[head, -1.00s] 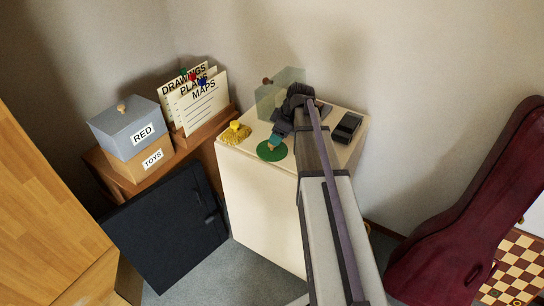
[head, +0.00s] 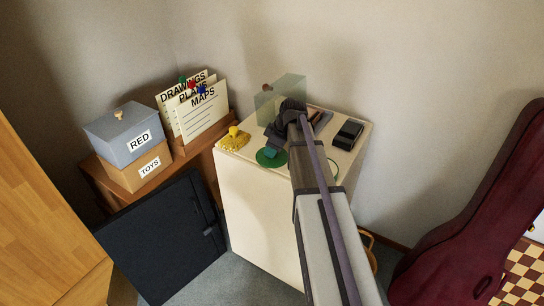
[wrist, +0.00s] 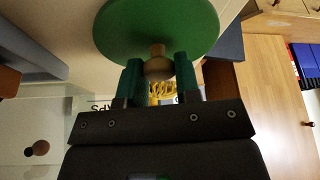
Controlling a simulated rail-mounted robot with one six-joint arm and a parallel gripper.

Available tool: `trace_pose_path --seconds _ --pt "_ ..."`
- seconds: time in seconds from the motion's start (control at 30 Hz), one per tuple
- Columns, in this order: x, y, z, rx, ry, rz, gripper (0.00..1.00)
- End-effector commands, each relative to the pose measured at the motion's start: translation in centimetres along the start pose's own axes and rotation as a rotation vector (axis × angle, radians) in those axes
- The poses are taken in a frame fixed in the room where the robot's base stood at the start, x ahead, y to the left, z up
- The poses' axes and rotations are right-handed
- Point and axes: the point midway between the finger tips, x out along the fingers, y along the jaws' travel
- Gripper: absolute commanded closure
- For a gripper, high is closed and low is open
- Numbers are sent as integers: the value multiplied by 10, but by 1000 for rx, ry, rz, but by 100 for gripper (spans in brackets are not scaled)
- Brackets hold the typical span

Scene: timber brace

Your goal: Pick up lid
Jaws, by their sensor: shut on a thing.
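The lid is a round green disc with a pale wooden knob. In the wrist view the lid (wrist: 160,22) faces me, with its knob between the two teal fingertips of my gripper (wrist: 158,72), which is shut on it. In the head view the lid (head: 267,159) shows at the front of the cream cabinet's top, partly covered by my gripper (head: 271,151). I cannot tell whether the lid touches the top.
The cream cabinet (head: 245,200) also carries a yellow object (head: 234,138), a translucent box (head: 290,90) and a black object (head: 348,134). A thin green ring (head: 335,170) shows right of my arm. A grey-blue RED box (head: 118,132) and upright file cards (head: 204,110) stand to the left.

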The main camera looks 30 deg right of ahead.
Motion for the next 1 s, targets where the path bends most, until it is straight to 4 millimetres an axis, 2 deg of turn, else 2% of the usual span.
trace_pose_path --seconds 0.03,0.13,0.4,0.57,0.8,0.9,1.0 --pt "0 0 0 0 0 0 84" --pt "0 0 0 0 0 0 93" --pt "-5 0 -2 0 0 0 93" --pt "-32 0 -13 0 0 0 93" --pt "-86 0 -36 0 0 0 93" --pt "-95 0 -39 0 0 0 93" --pt "-95 0 -39 0 0 0 93"
